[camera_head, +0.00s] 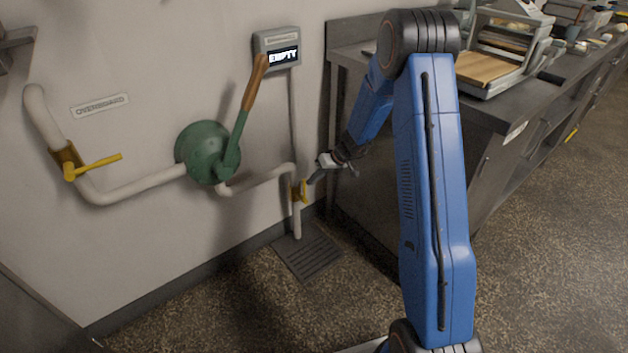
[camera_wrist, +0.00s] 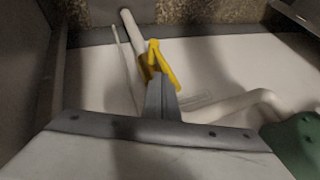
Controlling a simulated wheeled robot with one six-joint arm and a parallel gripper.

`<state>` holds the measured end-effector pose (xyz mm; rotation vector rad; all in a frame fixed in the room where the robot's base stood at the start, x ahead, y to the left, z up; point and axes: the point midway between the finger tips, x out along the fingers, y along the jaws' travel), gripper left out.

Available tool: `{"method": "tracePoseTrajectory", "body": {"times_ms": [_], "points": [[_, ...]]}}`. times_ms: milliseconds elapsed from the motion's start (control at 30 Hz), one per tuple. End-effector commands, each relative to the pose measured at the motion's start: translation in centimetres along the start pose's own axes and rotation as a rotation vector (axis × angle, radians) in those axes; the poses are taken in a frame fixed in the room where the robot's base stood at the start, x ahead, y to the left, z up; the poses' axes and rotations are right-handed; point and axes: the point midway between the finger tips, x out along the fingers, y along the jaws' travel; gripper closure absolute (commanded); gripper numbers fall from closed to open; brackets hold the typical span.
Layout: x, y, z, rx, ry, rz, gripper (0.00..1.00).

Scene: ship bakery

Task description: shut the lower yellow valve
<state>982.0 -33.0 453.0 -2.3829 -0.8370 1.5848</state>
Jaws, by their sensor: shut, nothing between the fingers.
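The lower yellow valve (camera_head: 299,191) sits on the vertical white pipe just above the floor drain. In the wrist view its yellow handle (camera_wrist: 165,65) lies at a slant beside the pipe, close to the line of it. My gripper (camera_head: 310,182) is shut and empty, just right of this valve. In the wrist view the shut fingertips (camera_wrist: 160,82) overlap the handle's near side; I cannot tell whether they touch it. The other yellow valve (camera_head: 72,171) is higher up at the left, its handle pointing right, across the bent pipe there.
A green pump (camera_head: 203,150) with a wooden-gripped lever stands on the wall between the valves. A display (camera_head: 281,55) above reads "EMPTY". A dark counter (camera_head: 490,110) with bakery gear stands close to my arm's right. A grate (camera_head: 308,252) lies on the floor under the pipe.

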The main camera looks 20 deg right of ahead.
Motion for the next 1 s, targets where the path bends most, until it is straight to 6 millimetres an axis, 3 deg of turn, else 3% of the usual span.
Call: {"method": "tracePoseTrajectory", "body": {"times_ms": [433, 700, 1000], "points": [[0.6, -2.4, 0.2, -0.084, -0.005, 0.154, 1.00], [1.6, -4.7, 0.7, -0.182, -0.011, 0.342, 1.00], [3.0, -6.3, 1.6, -0.227, -0.027, 0.435, 1.00]]}}
